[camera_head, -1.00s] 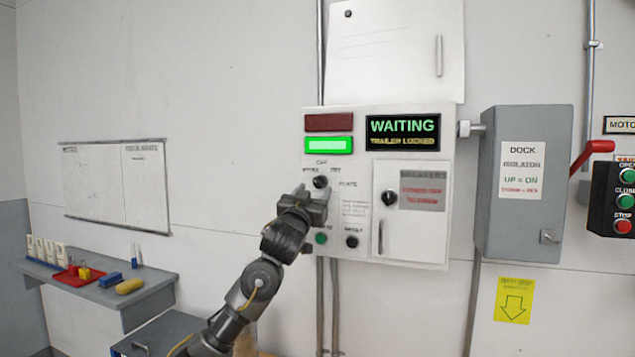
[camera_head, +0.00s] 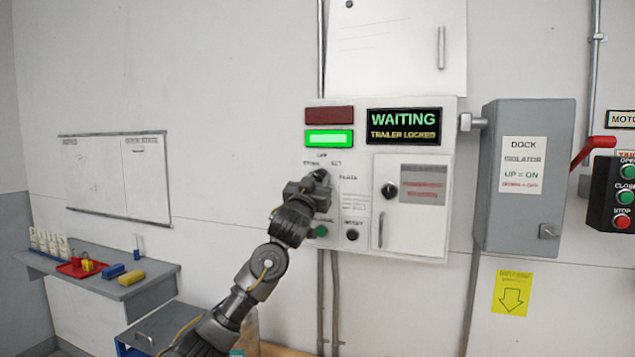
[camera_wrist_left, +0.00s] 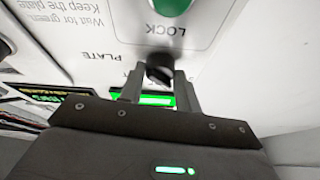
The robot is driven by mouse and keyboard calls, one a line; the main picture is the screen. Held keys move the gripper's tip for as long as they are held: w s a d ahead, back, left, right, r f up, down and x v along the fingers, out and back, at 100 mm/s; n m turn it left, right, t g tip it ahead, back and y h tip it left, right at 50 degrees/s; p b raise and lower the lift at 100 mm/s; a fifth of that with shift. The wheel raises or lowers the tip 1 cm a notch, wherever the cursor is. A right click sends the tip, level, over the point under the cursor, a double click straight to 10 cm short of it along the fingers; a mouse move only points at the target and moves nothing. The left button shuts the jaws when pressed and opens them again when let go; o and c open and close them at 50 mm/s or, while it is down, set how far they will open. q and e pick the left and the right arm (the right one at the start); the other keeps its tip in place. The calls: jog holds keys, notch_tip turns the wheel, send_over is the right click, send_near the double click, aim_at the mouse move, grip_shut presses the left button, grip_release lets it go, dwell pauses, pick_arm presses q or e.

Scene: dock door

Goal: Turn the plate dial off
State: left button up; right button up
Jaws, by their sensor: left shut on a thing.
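The plate dial (camera_head: 320,175) is a black knob on the white control panel (camera_head: 380,265), below the lit green lamp (camera_head: 329,139). My left gripper (camera_head: 318,184) reaches it from below left. In the left wrist view the black knob (camera_wrist_left: 159,68) sits between the two fingers of my left gripper (camera_wrist_left: 160,80), which is shut on it. The dial's pointer direction is hidden by the fingers. The display (camera_head: 403,126) reads WAITING and TRAILER LOCKED. My right gripper is not in view.
A green button (camera_head: 321,231) and a black knob (camera_head: 352,235) are low on the panel. A second black knob (camera_head: 389,190) is on the small panel door. The grey dock isolator box (camera_head: 527,225) with its red lever (camera_head: 598,146) stands to the right.

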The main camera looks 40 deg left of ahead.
pick_arm(q)
jog(key=shift+r+m, duration=0.1)
jog(key=shift+m, duration=0.4)
jog(key=m+h, duration=0.1)
jog(key=m+h+p, duration=0.1)
jog(key=m, duration=0.1)
jog(key=m+h+p, duration=0.1)
jog(key=m, duration=0.1)
jog(key=shift+s+a+r+t, duration=0.1)
jog(key=shift+a+t, duration=0.15)
jog(key=shift+t, duration=0.15)
jog(key=m+h+p, duration=0.1)
jog(key=m, duration=0.1)
jog(key=m+h+p, duration=0.1)
jog(key=m, duration=0.2)
jog(key=shift+a+r+m+h, duration=0.1)
jog(key=shift+a+m+h, duration=0.05)
jog(key=shift+m+h, duration=0.2)
jog(key=shift+m+g+h+p, duration=0.3)
jog(key=shift+m+h+p, duration=0.05)
jog(key=shift+m, duration=0.7)
jog(key=o, duration=1)
jog(key=shift+c, duration=0.2)
